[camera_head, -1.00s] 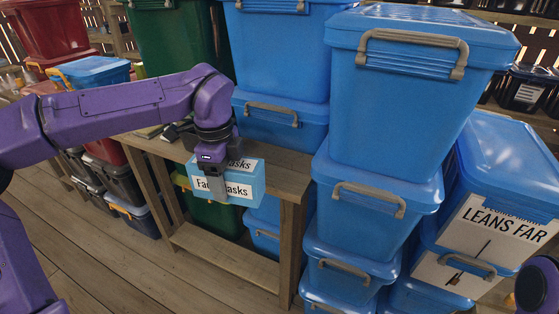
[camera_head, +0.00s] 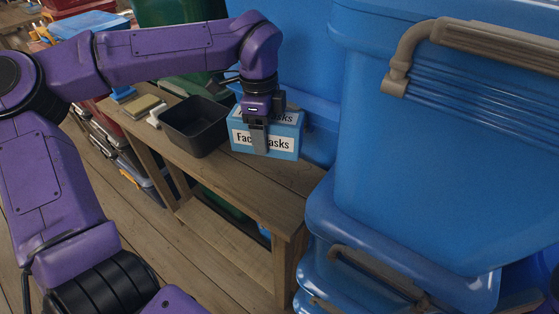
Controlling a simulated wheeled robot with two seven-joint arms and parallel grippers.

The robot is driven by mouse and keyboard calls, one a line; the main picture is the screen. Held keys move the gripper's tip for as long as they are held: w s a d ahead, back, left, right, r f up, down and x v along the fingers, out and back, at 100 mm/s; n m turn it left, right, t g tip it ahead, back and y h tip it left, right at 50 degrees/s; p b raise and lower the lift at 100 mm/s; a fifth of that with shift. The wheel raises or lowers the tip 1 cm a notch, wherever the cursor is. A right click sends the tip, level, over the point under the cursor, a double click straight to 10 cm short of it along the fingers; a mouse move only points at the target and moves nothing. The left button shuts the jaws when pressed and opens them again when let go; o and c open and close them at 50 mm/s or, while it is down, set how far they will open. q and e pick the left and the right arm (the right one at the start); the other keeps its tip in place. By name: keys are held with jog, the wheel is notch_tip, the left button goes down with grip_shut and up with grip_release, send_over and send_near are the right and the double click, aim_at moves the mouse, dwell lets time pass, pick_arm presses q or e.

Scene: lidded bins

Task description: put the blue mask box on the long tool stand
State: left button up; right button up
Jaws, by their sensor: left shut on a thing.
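The blue mask box (camera_head: 283,145), with white "Face Masks" labels on its top and front, is at the long wooden tool stand (camera_head: 222,177). My left gripper (camera_head: 260,140) is shut on the box from above, one finger over its front face. The box is upright over the stand's top, right of a black bin. Its bottom edge looks at or very close to the boards; I cannot tell whether it touches. My right gripper is not in view.
The open black bin (camera_head: 196,125) stands on the stand, left of the box. A sponge-like block (camera_head: 143,106) lies farther left. Stacked blue lidded bins (camera_head: 420,130) crowd the right side. Bare stand top lies in front of the box.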

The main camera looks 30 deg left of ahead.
pick_arm(q)
jog(key=f, duration=0.1)
jog(key=s+f, duration=0.1)
jog(key=f, duration=0.2)
jog(key=shift+s+f+p, duration=0.3)
jog(key=shift+s, duration=0.1)
jog(key=f, duration=0.2)
jog(key=w+f, duration=0.1)
jog(key=f, duration=0.1)
jog(key=shift+d+f, duration=0.1)
jog(key=shift+f, duration=0.25)
jog(key=shift+s+r, duration=0.15)
jog(key=shift+s, duration=0.05)
jog(key=o, duration=1.2)
jog(key=shift+w+f, duration=0.1)
jog(key=shift+f, duration=0.15)
jog(key=shift+r, duration=0.1)
jog(key=r, duration=1.2)
jog(key=shift+a+r, duration=0.1)
jog(key=shift+a, duration=0.2)
